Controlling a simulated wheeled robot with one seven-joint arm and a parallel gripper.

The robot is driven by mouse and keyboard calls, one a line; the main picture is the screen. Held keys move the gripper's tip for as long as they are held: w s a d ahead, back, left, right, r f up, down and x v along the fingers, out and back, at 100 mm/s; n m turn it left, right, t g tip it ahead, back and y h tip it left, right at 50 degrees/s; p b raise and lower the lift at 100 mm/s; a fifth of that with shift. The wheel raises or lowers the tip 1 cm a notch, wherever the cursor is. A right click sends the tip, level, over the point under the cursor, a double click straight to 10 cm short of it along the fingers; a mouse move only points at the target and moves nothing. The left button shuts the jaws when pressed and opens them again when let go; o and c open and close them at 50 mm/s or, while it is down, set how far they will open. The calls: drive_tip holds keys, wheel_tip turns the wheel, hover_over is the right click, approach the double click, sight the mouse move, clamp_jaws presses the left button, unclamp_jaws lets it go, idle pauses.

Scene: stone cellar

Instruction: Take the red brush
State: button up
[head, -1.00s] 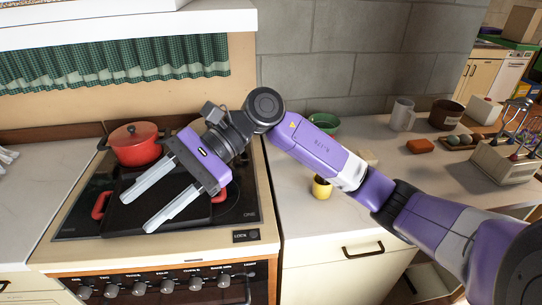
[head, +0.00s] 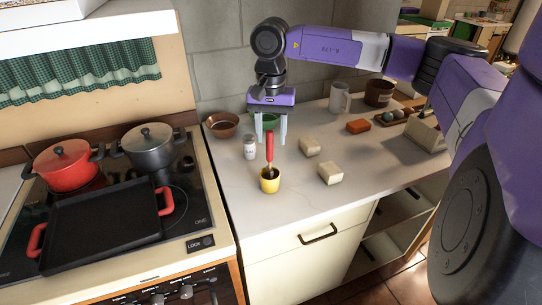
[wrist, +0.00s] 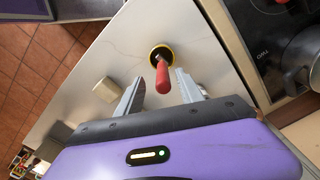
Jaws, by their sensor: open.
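In the wrist view, the red handle (wrist: 162,78) rises toward my gripper (wrist: 154,92), between the two fingers and nearer the right one. I cannot tell whether a finger touches the handle.
A white-lidded jar (head: 250,147) stands left of the brush, and two beige blocks (head: 309,146) (head: 330,173) lie to its right. A brown bowl (head: 221,125) and green bowl (head: 266,121) are behind. The stove (head: 190,205) is left; the counter's front is clear.

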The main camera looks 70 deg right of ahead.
sight(270, 159)
drive_tip(key=shift+w+f+p, duration=0.2)
drive_tip(key=shift+f+p, duration=1)
drive_tip(key=shift+f, duration=2.25)
clamp_jaws()
